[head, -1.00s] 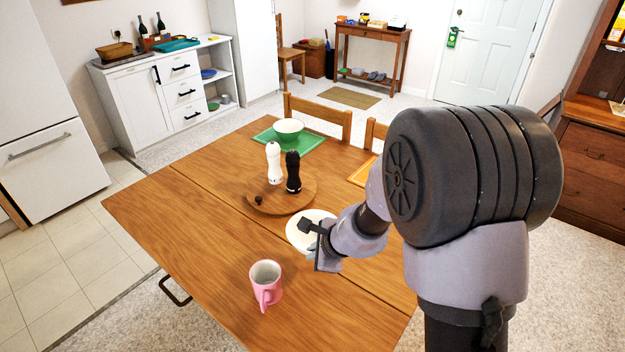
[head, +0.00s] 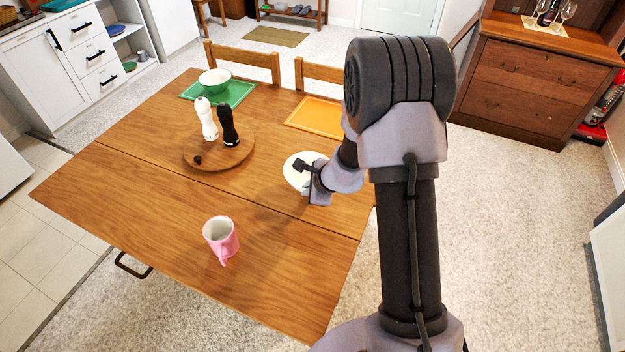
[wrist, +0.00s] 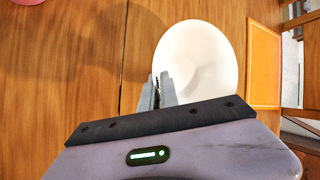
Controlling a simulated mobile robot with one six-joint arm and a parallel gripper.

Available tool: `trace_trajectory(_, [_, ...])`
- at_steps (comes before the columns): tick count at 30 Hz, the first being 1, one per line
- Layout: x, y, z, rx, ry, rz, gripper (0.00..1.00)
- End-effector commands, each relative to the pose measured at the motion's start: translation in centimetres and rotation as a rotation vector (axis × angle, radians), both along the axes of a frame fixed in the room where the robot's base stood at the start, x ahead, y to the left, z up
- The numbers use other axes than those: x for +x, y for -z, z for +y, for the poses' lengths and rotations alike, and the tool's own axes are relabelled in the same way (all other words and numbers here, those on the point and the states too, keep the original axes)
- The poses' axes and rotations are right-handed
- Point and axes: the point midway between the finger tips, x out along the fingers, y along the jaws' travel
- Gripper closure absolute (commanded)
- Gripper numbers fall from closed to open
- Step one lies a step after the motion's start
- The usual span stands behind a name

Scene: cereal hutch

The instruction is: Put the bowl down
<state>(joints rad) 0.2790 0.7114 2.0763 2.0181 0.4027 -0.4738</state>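A plain white bowl (head: 292,180) is over the right part of the table (head: 140,200), partly hidden by my gripper in the head view. In the wrist view the bowl (wrist: 203,58) shows from above and looks empty. My gripper (wrist: 163,88) has its fingers close together at the bowl's near left rim and appears shut on it. The gripper (head: 308,172) also shows at the bowl's right side in the head view. A dark shadow lies left of the bowl; I cannot tell whether its base touches the table.
An orange placemat (head: 318,115) lies beyond the bowl. A round wooden board (head: 190,158) carries a white mill (head: 207,118) and a black mill (head: 228,125). A pink mug (head: 220,240) stands nearer. Another bowl (head: 214,80) sits on a green placemat (head: 240,92). Bare table lies between mug and bowl.

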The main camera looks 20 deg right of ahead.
Motion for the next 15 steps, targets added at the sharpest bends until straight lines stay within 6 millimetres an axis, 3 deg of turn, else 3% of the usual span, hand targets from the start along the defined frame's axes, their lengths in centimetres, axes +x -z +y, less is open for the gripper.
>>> trace_trajectory(3, [1.3, -0.1, -2.1, 0.001, 0.002, -0.001, 1.0])
trace_trajectory(6, [1.9, 0.2, -3.1, 0.001, 0.002, -0.001, 1.0])
trace_trajectory(15, [2.0, 4.2, -3.3, 0.001, 0.0, 0.0, 1.0])
